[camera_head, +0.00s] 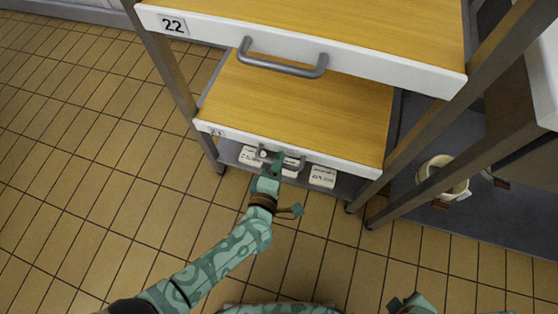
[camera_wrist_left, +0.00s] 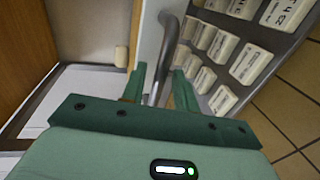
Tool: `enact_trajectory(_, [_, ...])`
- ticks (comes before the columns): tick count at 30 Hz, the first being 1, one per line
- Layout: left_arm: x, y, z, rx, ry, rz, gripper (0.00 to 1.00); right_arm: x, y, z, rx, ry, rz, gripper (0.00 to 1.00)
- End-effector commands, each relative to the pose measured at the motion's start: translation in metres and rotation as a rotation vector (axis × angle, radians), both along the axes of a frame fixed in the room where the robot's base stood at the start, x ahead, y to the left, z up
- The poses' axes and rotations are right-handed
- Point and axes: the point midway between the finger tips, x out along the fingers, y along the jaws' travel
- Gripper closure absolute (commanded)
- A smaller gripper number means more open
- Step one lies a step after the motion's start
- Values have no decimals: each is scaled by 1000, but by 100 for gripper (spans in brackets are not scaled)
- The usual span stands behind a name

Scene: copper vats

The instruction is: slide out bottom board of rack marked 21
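The rack has an upper board marked 22 (camera_head: 340,62) and a lower board marked 21 (camera_head: 300,105), both yellow wood with white fronts. The lower board's grey bar handle (camera_wrist_left: 166,50) runs between the two green fingers of my left gripper (camera_wrist_left: 160,88) in the left wrist view. The fingers stand on either side of the bar, with small gaps showing.
The upper board's handle (camera_head: 283,60) juts out above the lower board. White labelled blocks (camera_head: 322,176) stand low beneath the lower board. A cream-coloured round container (camera_head: 443,178) stands at the right, beyond the metal posts. The tiled floor in front and left is clear.

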Motion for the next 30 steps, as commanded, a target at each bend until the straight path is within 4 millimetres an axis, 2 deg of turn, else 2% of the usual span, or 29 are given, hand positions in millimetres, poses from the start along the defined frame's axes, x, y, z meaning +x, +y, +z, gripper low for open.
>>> enact_trajectory(11, [6, -2, -1, 1, 0, 0, 70, 6, 2, 5, 4, -15, 1, 64])
enact_trajectory(14, [6, -2, -1, 1, 0, 0, 98, 6, 2, 5, 4, -16, 0, 64])
enact_trajectory(15, [6, -2, -1, 1, 0, 0, 100, 6, 2, 5, 4, -15, 1, 64])
enact_trajectory(23, [2, 0, -1, 1, 1, 0, 100, 6, 1, 6, 2, -16, 1, 64])
enact_trajectory(26, [-6, 2, -1, 2, 2, 0, 100, 5, 0, 7, -4, -11, 1, 64])
enact_trajectory(30, [-28, 9, 0, 1, 3, -1, 100, -3, -7, 7, -26, 19, 7, 64])
